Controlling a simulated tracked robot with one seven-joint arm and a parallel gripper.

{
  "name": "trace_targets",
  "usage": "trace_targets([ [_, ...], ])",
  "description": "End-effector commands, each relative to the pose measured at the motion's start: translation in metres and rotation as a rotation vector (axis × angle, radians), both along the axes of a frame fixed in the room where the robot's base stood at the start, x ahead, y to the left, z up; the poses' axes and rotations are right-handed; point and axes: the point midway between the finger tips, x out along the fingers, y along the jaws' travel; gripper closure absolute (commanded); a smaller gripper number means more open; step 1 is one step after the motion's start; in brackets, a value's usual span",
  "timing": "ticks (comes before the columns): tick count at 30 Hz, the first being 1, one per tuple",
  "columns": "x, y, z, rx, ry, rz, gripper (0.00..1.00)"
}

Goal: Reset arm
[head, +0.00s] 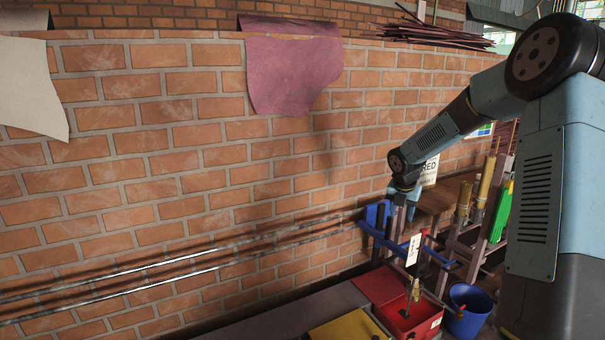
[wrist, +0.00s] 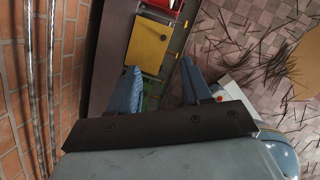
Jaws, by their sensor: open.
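My arm reaches out from the right side of the head view, folded at the elbow, with its wrist in front of the brick wall. My gripper (wrist: 160,82) shows in the wrist view with its two blue fingers spread apart and nothing between them. It points down over a ledge with coloured boxes. In the head view the gripper is small and partly merges with the blue rack behind it.
A brick wall (head: 190,140) with two metal rails (head: 170,268) runs along the left. A yellow box (head: 350,328) and a red box (head: 410,318) with tools stand below the arm. A blue bucket (head: 468,306) stands right of them. A blue rack (head: 410,248) is near the gripper.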

Motion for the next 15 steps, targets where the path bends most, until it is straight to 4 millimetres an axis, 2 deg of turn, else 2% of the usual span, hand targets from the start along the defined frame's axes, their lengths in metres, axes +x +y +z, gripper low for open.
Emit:
trace_targets([
  [1,-0.01,0.005,0.014,-0.002,-0.013,-0.059,0.52],
  [3,-0.024,0.01,0.028,0.004,-0.027,-0.152,0.52],
  [15,-0.114,0.035,0.106,0.095,-0.164,-0.704,0.52],
])
